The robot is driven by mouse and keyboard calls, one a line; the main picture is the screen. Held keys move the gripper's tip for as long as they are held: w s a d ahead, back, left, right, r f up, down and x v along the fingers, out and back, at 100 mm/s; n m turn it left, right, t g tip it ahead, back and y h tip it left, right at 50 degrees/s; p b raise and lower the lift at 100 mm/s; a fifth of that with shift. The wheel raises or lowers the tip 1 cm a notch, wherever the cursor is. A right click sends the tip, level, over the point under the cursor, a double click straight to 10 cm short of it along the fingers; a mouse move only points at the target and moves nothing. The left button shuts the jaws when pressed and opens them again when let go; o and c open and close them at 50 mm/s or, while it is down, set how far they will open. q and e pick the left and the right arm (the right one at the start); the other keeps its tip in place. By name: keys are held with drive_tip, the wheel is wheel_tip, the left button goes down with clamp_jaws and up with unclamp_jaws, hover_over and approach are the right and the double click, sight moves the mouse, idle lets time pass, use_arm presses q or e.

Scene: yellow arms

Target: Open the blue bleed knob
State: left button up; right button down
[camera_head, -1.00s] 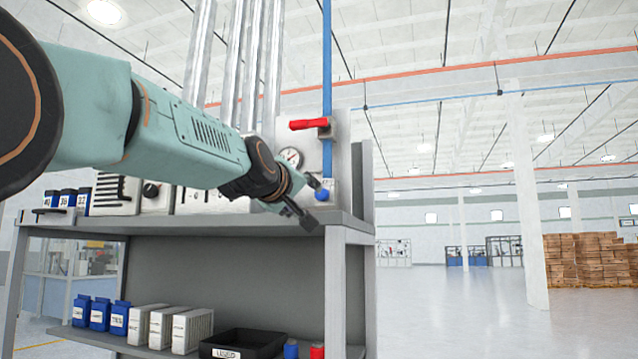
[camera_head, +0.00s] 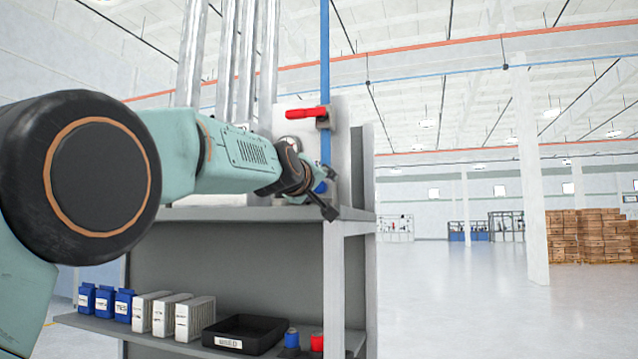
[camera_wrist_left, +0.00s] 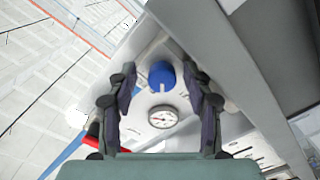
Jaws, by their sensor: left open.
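The blue bleed knob (camera_wrist_left: 161,75) is in the left wrist view, between and just beyond the fingers of my left gripper (camera_wrist_left: 160,88). The fingers stand open on either side of it, and I cannot tell whether either touches it. In the head view a small part of the blue knob (camera_head: 320,187) shows beside my left gripper (camera_head: 328,200) at the panel above the bench. My right gripper is not in view.
A round gauge (camera_wrist_left: 163,117) sits beside the knob. A red lever (camera_head: 306,113) is on the blue pipe (camera_head: 325,60) above. The shelf below holds a black tray (camera_head: 243,335) and blue containers (camera_head: 105,302). Open floor (camera_head: 470,300) lies to the right.

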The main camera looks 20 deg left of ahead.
use_arm(q)
drive_tip(key=shift+d, duration=0.25)
drive_tip(key=shift+s+a, duration=0.25)
drive_tip(key=shift+a, duration=0.55)
drive_tip(key=c, duration=0.4)
drive_tip(key=shift+c, duration=0.8)
drive_tip(key=shift+d, duration=0.45)
drive_tip(key=shift+c, duration=1.3)
drive_tip(key=shift+w+a+f, duration=0.1)
drive_tip(key=shift+a, duration=0.1)
clamp_jaws()
